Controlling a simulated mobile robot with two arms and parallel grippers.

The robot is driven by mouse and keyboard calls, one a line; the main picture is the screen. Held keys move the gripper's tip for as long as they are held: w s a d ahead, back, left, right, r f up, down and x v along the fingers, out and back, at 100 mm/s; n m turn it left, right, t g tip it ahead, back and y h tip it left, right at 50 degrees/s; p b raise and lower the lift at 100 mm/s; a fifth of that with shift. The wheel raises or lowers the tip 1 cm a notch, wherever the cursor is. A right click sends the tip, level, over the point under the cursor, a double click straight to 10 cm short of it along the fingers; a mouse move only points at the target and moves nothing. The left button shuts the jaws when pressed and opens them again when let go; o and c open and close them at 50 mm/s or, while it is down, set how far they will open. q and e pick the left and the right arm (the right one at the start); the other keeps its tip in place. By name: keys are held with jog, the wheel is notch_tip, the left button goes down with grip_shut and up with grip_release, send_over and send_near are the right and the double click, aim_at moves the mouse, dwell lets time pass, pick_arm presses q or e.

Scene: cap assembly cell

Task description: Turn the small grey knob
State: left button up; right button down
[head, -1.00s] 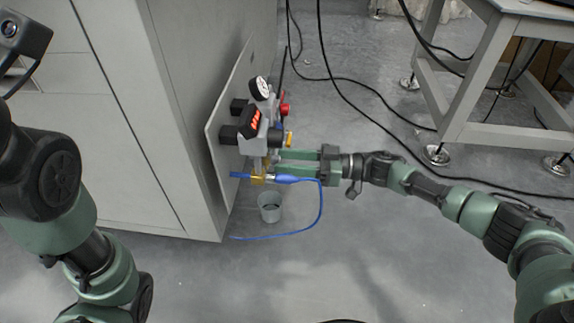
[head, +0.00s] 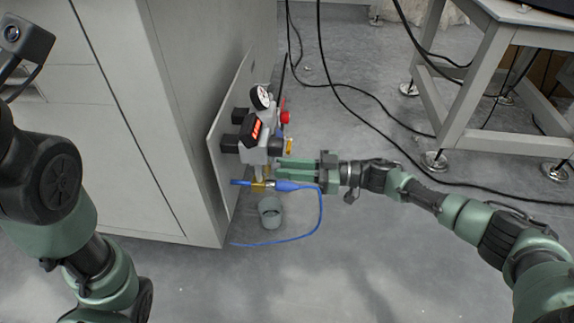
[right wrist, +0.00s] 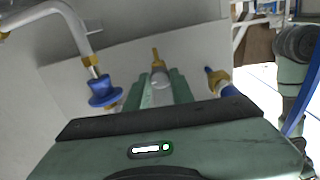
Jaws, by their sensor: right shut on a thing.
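The small grey knob (right wrist: 160,79) shows in the right wrist view as a rounded grey end below a brass fitting. My right gripper (right wrist: 160,88) has its green fingers on both sides of it and is shut on it. In the head view my right gripper (head: 278,170) reaches in from the right to the lower part of the panel assembly, and its fingers hide the knob there. My left arm stands at the left of the head view; its gripper does not show.
The panel (head: 217,135) on the cabinet carries a gauge (head: 260,97), a red-digit display (head: 251,130) and a red knob (head: 286,118). A blue hose (head: 321,210) loops below my right gripper. A grey cup (head: 271,214) stands on the floor. A blue round handle (right wrist: 104,91) is left of my fingers.

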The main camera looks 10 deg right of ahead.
jog(key=shift+n+p, duration=1.05)
jog(key=shift+n, duration=1.65)
jog(key=c, duration=1.2)
grip_release()
jog(key=p+v, duration=0.3)
jog(key=v, duration=0.4)
jog(key=shift+d, duration=0.35)
